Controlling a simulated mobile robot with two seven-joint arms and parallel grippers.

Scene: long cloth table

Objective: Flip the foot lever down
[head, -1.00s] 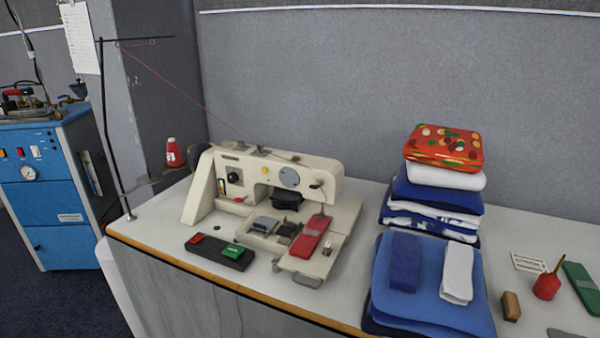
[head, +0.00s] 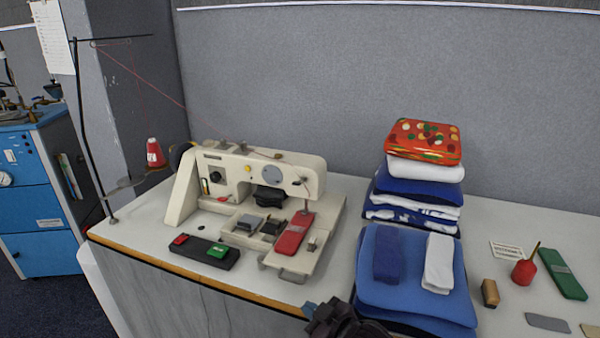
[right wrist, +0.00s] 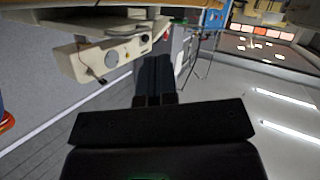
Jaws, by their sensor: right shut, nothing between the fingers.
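The cream sewing machine (head: 262,168) stands on the table, its arm reaching to the right. A small dark lever (head: 299,181) shows on the right end of its head; I take this for the foot lever, but its exact position is too small to tell. My right gripper (head: 311,309) is at the bottom of the head view, in front of the table edge, apart from the machine. It is shut and empty. Its closed fingers (right wrist: 153,78) also show in the right wrist view, with the machine (right wrist: 108,58) upside down beyond them. My left gripper is out of view.
A red item (head: 293,234) lies on the machine's bed. A black switch box (head: 205,252) sits at the front edge. Folded blue cloths (head: 415,285) and a taller cloth stack (head: 418,187) stand to the right. A thread stand (head: 87,130) rises at left.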

